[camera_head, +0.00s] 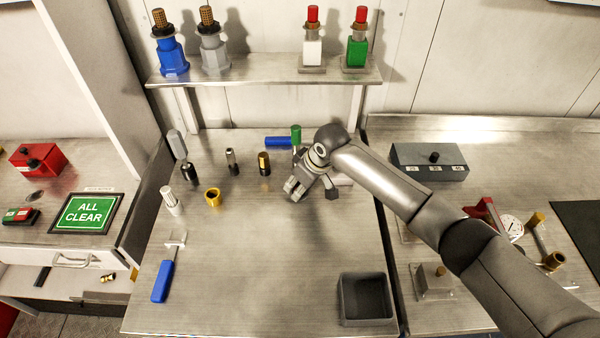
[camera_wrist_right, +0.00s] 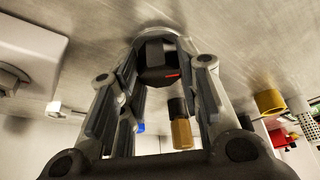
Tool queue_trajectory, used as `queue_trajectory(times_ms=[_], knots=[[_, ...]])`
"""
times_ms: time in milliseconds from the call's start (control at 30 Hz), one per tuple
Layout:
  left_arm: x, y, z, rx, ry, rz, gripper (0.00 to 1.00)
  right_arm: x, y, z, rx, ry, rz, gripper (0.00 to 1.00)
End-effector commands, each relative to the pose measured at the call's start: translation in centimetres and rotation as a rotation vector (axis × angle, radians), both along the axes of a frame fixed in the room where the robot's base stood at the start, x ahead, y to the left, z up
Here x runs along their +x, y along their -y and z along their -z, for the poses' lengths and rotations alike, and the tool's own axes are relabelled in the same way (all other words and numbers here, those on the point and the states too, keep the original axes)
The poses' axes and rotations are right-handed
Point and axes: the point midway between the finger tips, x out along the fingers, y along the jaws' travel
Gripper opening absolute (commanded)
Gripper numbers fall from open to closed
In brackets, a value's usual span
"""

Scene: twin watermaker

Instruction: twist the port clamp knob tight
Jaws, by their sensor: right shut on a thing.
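My right gripper (camera_head: 296,188) reaches down over the middle of the table, its arm coming in from the right. In the right wrist view its fingers are closed around a dark knob (camera_wrist_right: 157,60) with a small red mark, which I take to be the port clamp knob. The gripper hides the knob in the head view. A pale block (camera_wrist_right: 30,38) stands beside the gripper in the wrist view; another dark knob (camera_head: 332,193) shows just right of the gripper in the head view. My left gripper is not in view.
A black-and-gold cylinder (camera_head: 264,164), a green cylinder (camera_head: 296,134) and a blue cylinder (camera_head: 277,141) are close to the gripper. A grey bin (camera_head: 344,300) stands at front right. The front middle is clear.

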Motion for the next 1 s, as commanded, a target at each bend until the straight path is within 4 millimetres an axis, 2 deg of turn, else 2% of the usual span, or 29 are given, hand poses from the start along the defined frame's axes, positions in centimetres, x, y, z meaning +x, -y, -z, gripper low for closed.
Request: queue_trajectory(times_ms=[33, 400, 700, 1000], knots=[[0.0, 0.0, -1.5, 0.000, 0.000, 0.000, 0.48, -0.2, -0.1, -0.7, 0.001, -0.003, 0.045, 0.08], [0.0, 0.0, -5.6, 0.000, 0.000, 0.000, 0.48, -0.2, -0.3, -0.5, 0.001, -0.004, 0.397, 0.08], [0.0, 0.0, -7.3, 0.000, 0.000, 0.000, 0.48, -0.2, -0.4, -0.2, 0.001, -0.003, 0.646, 0.08], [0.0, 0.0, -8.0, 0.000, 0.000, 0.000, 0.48, -0.1, -0.4, -0.1, 0.001, 0.000, 0.802, 0.08]])
